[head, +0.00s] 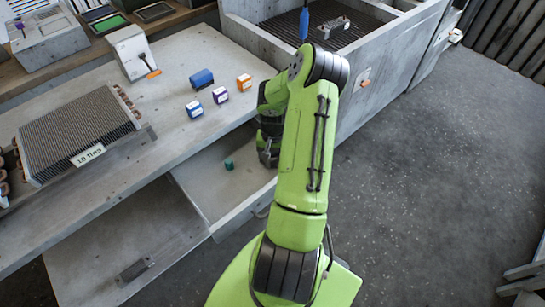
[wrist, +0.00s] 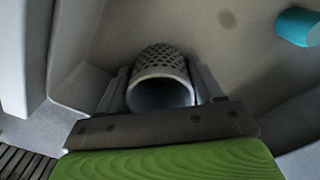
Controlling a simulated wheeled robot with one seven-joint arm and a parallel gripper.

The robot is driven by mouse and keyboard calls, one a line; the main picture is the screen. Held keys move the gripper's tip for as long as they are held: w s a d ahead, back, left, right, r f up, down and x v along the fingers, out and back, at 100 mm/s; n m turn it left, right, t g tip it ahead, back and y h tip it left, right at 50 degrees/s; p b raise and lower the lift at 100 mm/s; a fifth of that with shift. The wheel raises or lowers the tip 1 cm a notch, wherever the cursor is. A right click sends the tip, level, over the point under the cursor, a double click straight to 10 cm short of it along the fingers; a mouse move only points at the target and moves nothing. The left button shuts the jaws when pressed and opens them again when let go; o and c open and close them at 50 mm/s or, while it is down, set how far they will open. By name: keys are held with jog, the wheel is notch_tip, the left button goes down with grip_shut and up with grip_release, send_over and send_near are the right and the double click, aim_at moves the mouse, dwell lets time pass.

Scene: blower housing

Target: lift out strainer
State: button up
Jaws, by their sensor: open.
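The strainer (wrist: 160,88) is a grey, perforated, open-ended cylinder in the wrist view. It lies on the floor of an open drawer (head: 205,180), its open end toward the camera. My gripper (wrist: 161,76) is open, with one finger on each side of the strainer. I cannot tell whether either finger touches it. In the head view my gripper (head: 268,156) is down at the right part of the drawer, and my arm hides the strainer there.
The drawer walls are close to my gripper. Blue, purple and orange blocks (head: 220,95) sit on the bench above. A finned block (head: 80,130) lies left.

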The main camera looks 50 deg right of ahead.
jog(key=c, duration=0.8)
jog(key=shift+o, duration=0.2)
notch_tip(320, 180, up, 10)
jog(key=shift+r+p, duration=0.1)
jog(key=shift+p, duration=0.85)
